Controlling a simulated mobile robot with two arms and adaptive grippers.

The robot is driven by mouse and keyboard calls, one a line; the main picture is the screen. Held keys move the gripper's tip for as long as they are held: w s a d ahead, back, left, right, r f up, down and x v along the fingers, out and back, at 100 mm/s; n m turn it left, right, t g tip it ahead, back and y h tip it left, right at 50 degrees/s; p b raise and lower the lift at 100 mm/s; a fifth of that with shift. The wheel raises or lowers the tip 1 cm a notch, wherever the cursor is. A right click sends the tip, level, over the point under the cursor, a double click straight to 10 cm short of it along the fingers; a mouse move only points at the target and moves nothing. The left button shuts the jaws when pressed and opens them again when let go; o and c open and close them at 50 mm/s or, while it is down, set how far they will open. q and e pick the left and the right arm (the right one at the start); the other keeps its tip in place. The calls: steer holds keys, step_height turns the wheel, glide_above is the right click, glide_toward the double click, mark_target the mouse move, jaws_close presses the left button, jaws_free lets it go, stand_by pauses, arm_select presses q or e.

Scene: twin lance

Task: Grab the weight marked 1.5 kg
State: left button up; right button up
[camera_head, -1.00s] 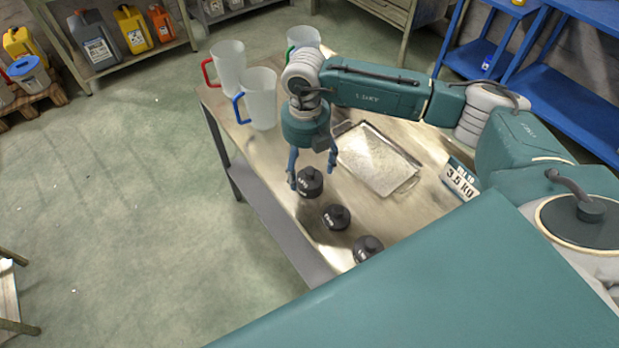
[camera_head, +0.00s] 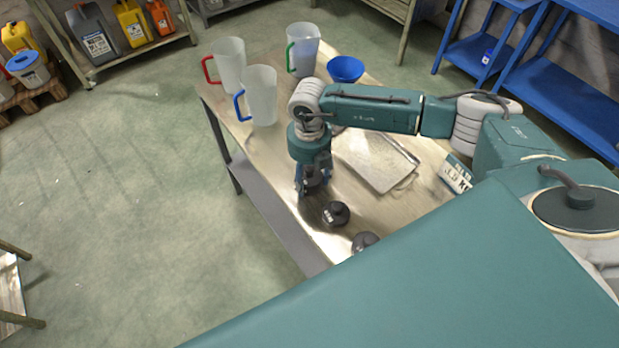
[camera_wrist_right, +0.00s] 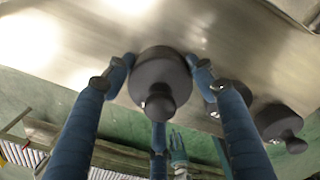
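Several dark round weights with knobs stand in a row near the front-left edge of the metal table. The first weight (camera_head: 314,181) is between the fingers of my right gripper (camera_head: 312,188). In the wrist view the blue fingertips (camera_wrist_right: 160,65) meet this weight (camera_wrist_right: 158,72) on both sides, and it seems to rest on the table. The second weight (camera_head: 335,214) and third weight (camera_head: 364,241) stand apart from the gripper; the third is partly hidden by my teal body. The markings on the weights are too small to read. My left gripper is out of view.
A metal tray (camera_head: 379,160) lies on the table (camera_head: 262,165) right of the gripper. Jugs with red (camera_head: 230,65), blue (camera_head: 262,95) and green (camera_head: 303,50) handles and a blue bowl (camera_head: 345,69) stand farther back.

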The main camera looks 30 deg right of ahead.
steer(key=c, duration=0.8)
steer(key=shift+w+r, duration=0.1)
steer(key=shift+w, duration=0.1)
jaws_close()
steer(key=shift+r, duration=0.15)
